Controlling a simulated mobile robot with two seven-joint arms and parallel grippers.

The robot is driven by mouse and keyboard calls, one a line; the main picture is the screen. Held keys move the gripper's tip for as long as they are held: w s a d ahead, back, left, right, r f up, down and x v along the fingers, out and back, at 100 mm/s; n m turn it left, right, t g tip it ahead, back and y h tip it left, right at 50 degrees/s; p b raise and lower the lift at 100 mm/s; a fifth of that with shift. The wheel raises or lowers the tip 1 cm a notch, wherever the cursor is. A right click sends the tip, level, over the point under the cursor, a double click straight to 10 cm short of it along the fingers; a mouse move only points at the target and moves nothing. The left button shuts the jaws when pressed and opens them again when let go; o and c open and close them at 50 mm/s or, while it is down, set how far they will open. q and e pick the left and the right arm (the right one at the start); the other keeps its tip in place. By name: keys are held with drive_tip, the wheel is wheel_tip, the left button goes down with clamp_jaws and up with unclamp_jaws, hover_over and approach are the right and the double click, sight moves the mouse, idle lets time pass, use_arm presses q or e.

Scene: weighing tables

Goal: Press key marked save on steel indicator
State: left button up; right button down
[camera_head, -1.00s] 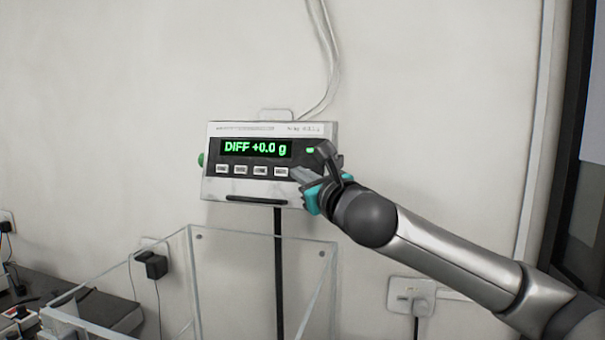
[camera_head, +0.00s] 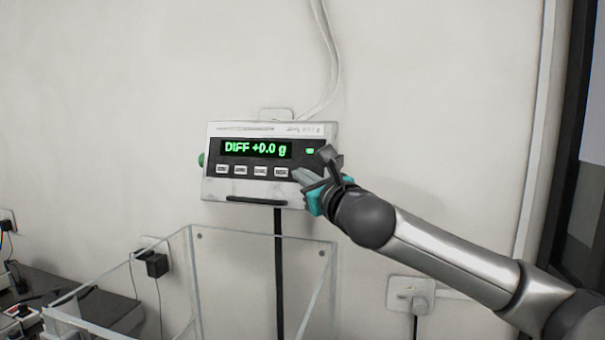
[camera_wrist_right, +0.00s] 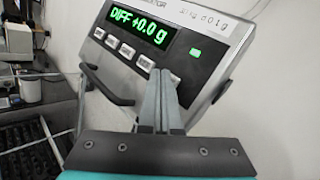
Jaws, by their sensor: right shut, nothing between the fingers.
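The steel indicator (camera_head: 214,187) is mounted on a dark post in front of the wall. Its green display (camera_head: 256,148) reads "DIFF +0.0 g". Below the display is a row of pale keys (camera_head: 260,171); their labels are too small to read. My right gripper (camera_head: 296,173) is shut and empty, with its fingertips at the right end of the key row. In the right wrist view the shut fingers (camera_wrist_right: 160,85) reach up to the indicator face (camera_wrist_right: 200,72) and partly cover the rightmost key. I cannot tell whether they touch it. My left gripper is not in view.
A clear open-topped enclosure (camera_head: 216,235) stands below the indicator. A dark bench (camera_head: 105,310) with equipment is at the lower left. Wall sockets (camera_head: 410,290) with plugs sit low on the wall. Cables run up the wall above the indicator.

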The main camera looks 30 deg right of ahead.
drive_tip(key=shift+w+d, duration=0.1)
drive_tip(key=shift+d, duration=0.05)
idle(0.5)
drive_tip(key=shift+s+a+r+p, duration=0.15)
drive_tip(key=shift+s+a+p, duration=0.3)
drive_tip(key=shift+s+a, duration=0.1)
drive_tip(key=shift+w, duration=0.1)
drive_tip(key=s+a+p, duration=0.1)
drive_tip(key=a, duration=0.1)
drive_tip(key=s+a+r+p, duration=0.1)
drive_tip(key=s, duration=0.1)
drive_tip(key=shift+s+a+r, duration=0.1)
drive_tip(key=shift+a+r, duration=0.1)
drive_tip(key=shift+a, duration=0.15)
